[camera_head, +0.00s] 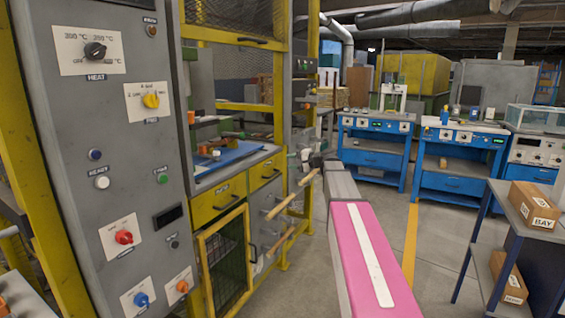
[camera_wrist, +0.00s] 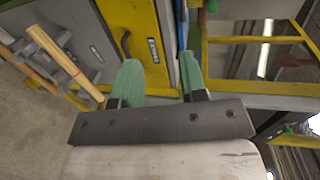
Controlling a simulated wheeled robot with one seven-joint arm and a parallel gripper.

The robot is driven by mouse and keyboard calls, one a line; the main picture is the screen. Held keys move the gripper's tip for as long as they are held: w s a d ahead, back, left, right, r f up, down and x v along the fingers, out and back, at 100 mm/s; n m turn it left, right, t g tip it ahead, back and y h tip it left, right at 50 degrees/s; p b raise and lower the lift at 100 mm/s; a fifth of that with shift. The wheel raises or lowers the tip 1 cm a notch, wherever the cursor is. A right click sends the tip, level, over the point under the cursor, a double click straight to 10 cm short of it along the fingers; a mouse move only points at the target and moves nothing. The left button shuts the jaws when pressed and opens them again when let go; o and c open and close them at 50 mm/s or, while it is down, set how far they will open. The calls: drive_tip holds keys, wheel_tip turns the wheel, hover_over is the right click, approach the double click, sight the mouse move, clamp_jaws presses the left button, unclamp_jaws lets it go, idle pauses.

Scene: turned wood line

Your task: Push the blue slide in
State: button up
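A flat blue piece (camera_head: 228,163), which looks like the blue slide, lies on the worktop inside the yellow-framed machine, with small orange and dark parts on or beside it. In the wrist view a narrow blue strip (camera_wrist: 182,32) runs beside the yellow drawer front (camera_wrist: 143,38); I cannot tell for sure that it is the same piece. My gripper (camera_wrist: 160,80) has two green fingertips, spread apart with nothing between them. The drawer front and blue strip are ahead of the fingers, and I see no contact. In the head view I cannot make out my fingers clearly.
Wooden-handled levers (camera_head: 280,205) stick out of the machine's side, near my arm; they also show in the wrist view (camera_wrist: 62,58). A grey control panel (camera_head: 105,150) with knobs stands at left. A shelf with boxes (camera_head: 533,205) stands at right. The floor beyond my arm is clear.

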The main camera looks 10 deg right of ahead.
drive_tip(key=v, duration=0.7)
drive_tip(key=shift+d, duration=0.25)
drive_tip(key=shift+s, duration=0.15)
drive_tip(key=shift+c, duration=0.3)
